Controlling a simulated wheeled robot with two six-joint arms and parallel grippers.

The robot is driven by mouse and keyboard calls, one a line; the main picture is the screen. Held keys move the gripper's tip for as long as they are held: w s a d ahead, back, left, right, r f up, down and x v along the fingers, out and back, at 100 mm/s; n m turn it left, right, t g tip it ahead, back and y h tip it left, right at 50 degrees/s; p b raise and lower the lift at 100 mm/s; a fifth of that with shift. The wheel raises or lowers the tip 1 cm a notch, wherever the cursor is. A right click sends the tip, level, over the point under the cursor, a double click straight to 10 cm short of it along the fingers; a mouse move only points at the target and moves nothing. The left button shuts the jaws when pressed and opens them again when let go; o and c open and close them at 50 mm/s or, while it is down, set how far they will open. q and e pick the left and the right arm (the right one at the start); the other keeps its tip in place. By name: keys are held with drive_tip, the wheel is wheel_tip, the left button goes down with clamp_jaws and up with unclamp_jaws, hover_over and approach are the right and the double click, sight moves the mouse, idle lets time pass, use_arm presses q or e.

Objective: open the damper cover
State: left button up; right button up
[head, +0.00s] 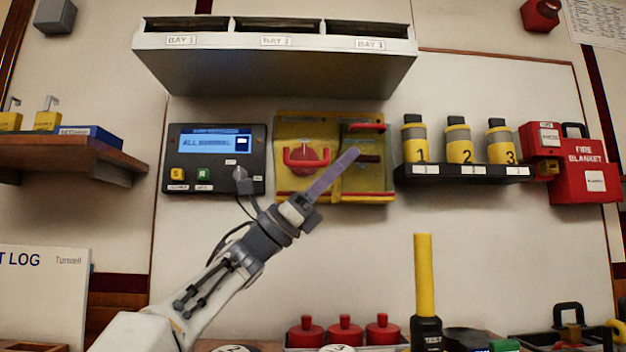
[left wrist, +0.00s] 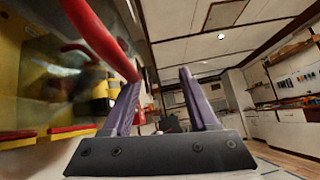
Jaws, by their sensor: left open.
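A yellow panel (head: 281,130) with red trim hangs on the wall. On its left half is a red handle (head: 304,158) in front of a round red part. Its right half looks like the damper cover, clear, with a red bar handle (head: 367,127) at the top. My left gripper (head: 354,155) reaches up from below in front of this half, its fingers seen nearly edge-on just below the handle. In the left wrist view the fingers (left wrist: 160,97) are apart and nothing is between them. A red bar (left wrist: 102,40) passes close by the left finger; I cannot tell if they touch. My right gripper is out of view.
A control box (head: 216,160) with a screen is left of the panel. A shelf of numbered canisters (head: 460,174) is to the right. A bay cabinet (head: 275,70) overhangs above. Red knobbed items (head: 345,330) and a yellow-topped tester (head: 425,275) stand below.

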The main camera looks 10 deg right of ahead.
use_arm(q)
drive_tip(key=s+d+r+p, duration=0.1)
drive_tip(key=s+d+r, duration=0.2)
drive_tip(key=d, duration=0.1)
drive_tip(key=shift+s+r+g, duration=0.25)
drive_tip(key=shift+s+g, duration=0.05)
drive_tip(key=shift+s, duration=0.1)
drive_tip(key=shift+d, duration=0.1)
drive_tip(key=s+b+v, duration=0.2)
drive_tip(key=b+v, duration=1)
drive_tip(key=shift+s+a, duration=0.25)
drive_tip(key=shift+s, duration=0.2)
idle(0.9)
